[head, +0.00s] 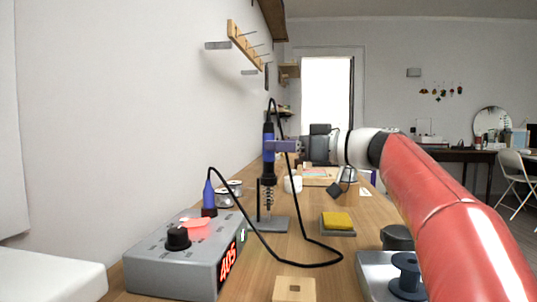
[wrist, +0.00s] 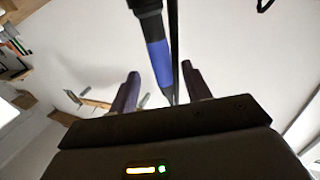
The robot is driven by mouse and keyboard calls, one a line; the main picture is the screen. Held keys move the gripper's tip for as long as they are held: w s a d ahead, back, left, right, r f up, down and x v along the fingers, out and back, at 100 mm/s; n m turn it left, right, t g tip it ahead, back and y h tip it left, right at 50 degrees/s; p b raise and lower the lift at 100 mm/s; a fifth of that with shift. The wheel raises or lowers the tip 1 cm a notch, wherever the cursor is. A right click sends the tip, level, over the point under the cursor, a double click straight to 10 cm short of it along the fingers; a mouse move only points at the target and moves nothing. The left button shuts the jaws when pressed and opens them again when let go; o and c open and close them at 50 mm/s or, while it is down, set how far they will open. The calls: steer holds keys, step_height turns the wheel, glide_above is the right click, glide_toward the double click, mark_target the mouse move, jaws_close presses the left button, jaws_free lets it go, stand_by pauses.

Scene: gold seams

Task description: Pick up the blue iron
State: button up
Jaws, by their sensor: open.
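The blue iron (head: 268,142) stands upright, its lower end at the coil of a grey stand (head: 268,222). A black cable loops from its top. My gripper (head: 283,146) reaches in from the right at the height of the iron's handle. In the wrist view my gripper (wrist: 160,88) is open, and the iron's blue handle (wrist: 159,60) shows between its two fingers with no clear contact.
A grey station (head: 180,258) with a red display and a blue cone-shaped piece (head: 208,194) stands at the front left. A yellow sponge (head: 337,220) and a wooden block (head: 294,289) lie on the bench. The black cable droops across the bench's middle. A wall (head: 130,110) runs along the left.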

mark_target(268, 174)
steer(key=x, duration=0.4)
steer(key=shift+s+r+p, duration=0.15)
steer(key=shift+p, duration=0.2)
jaws_close()
